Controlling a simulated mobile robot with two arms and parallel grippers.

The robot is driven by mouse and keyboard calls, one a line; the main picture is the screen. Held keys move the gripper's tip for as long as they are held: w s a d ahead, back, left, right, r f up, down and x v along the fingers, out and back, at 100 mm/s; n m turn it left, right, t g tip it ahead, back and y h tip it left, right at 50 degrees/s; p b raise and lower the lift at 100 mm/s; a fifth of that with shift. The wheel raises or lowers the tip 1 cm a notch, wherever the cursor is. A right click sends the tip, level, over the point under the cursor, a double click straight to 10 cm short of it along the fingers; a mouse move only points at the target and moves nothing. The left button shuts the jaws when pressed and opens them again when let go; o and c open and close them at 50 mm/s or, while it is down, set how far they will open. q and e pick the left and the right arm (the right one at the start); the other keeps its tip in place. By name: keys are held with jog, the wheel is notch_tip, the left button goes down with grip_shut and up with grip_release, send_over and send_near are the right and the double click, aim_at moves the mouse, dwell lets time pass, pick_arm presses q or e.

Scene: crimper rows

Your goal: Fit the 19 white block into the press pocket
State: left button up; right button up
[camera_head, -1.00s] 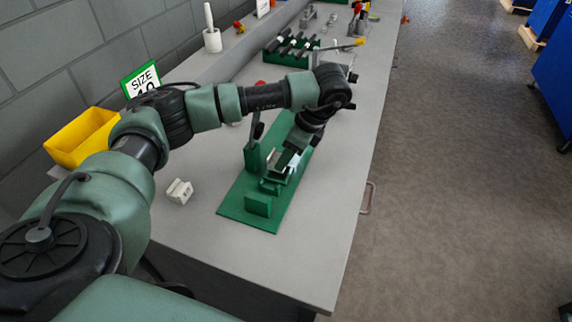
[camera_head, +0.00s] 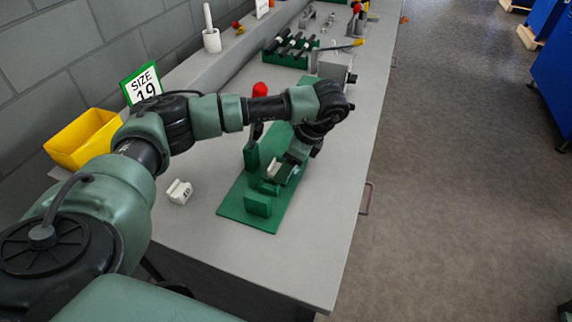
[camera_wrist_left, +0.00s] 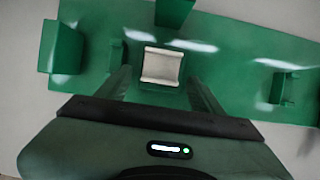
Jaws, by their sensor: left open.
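A white block (camera_wrist_left: 161,66) sits on the green press (camera_wrist_left: 225,40) in the left wrist view, at its pocket; I cannot tell how deep it sits. In the head view a pale part of this block (camera_head: 274,168) shows on the press base (camera_head: 240,207), partly hidden by my gripper. My left gripper (camera_wrist_left: 159,78) is open, with one finger on each side of the block and a visible gap to each. It also shows over the press in the head view (camera_head: 282,174). A second white block (camera_head: 179,191) with dark marking lies on the table, left of the press. My right gripper is out of view.
A "SIZE 19" sign (camera_head: 142,85) and a yellow bin (camera_head: 84,139) stand at the left. A red knob (camera_head: 260,89) shows behind my arm. A green rack (camera_head: 291,50) with dark rods stands farther back. The table (camera_head: 315,240) is clear right of the press.

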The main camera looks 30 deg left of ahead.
pick_arm(q)
jog(key=v, duration=1.1)
jog(key=shift+r, duration=0.25)
jog(key=shift+d, duration=0.1)
